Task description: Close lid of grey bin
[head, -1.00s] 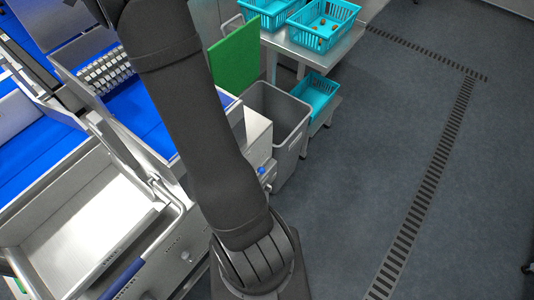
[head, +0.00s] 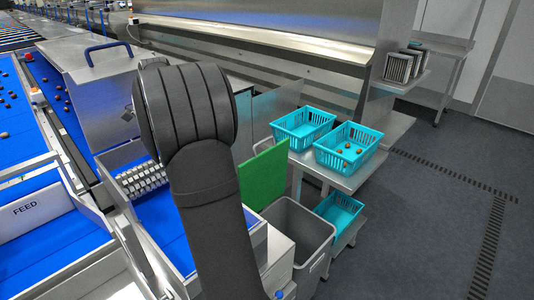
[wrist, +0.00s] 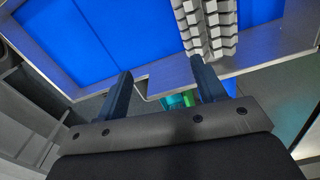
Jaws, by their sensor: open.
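The grey bin (head: 302,238) stands on the floor right of the steel machine in the head view. Its top is open, and its inside shows. The green lid (head: 263,178) stands upright at the bin's back left side. My arm hides part of the area left of the bin. My gripper (wrist: 163,86) shows only in the wrist view, with two dark blue fingers wide apart and nothing between them. Beyond the fingers are a metal edge and a small patch of green and teal, too small to identify.
Teal crates (head: 346,147) stand on a steel bench behind the bin, one holding a few dates. A lower teal crate (head: 340,211) is close to the bin's right. A blue belt (wrist: 130,35) and a ribbed roller (wrist: 207,30) fill the wrist view's top. Floor at right is clear.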

